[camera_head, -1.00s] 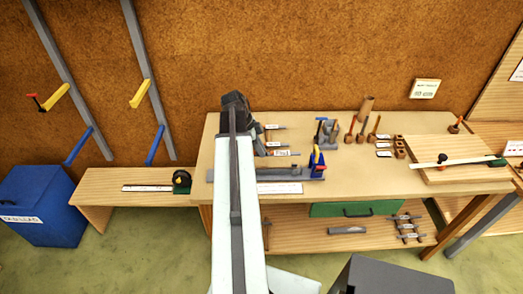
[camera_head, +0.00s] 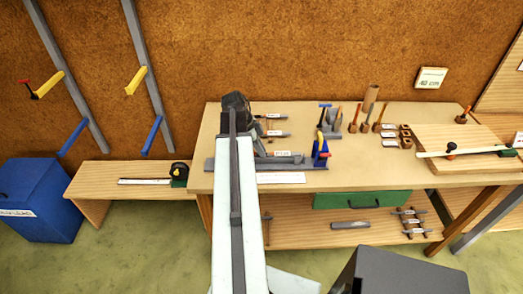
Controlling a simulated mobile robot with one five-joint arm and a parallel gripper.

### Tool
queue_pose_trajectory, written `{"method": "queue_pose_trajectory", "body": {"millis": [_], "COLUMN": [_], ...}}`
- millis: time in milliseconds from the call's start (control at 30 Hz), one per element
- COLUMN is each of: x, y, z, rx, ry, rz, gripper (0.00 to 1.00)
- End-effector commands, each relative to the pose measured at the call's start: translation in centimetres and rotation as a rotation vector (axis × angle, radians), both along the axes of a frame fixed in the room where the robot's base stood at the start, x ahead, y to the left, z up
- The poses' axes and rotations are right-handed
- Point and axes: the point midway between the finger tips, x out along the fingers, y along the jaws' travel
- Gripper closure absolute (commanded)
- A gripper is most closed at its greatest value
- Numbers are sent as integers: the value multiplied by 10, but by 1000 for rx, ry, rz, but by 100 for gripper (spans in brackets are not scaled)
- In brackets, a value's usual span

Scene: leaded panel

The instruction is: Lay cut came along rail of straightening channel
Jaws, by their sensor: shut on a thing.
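The straightening channel (camera_head: 310,166) is a long grey bar lying along the front of the wooden bench, with a blue and yellow lever (camera_head: 321,148) upright at its right end. My arm crosses over its left part and hides some of it. My gripper (camera_head: 236,101) shows as a dark shape at the far end of my arm, over the bench's left side and beyond the channel. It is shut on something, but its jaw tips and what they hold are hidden. I cannot make out the cut came.
Several small grey tools with labels (camera_head: 276,133) lie right of my gripper, behind the channel. Upright tools stand in holders (camera_head: 365,127) at the bench's middle back. A wooden board (camera_head: 470,142) lies at the right. A white label strip (camera_head: 281,178) lies before the channel.

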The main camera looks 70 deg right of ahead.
Motion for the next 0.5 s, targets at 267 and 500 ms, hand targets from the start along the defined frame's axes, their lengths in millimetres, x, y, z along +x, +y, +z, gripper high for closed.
{"method": "queue_pose_trajectory", "body": {"millis": [267, 500], "x": [-1, -1], "y": [0, 0], "z": [-3, -6], "rx": [0, 1], "ry": [0, 0], "rz": [-1, -1], "gripper": [100, 83]}}
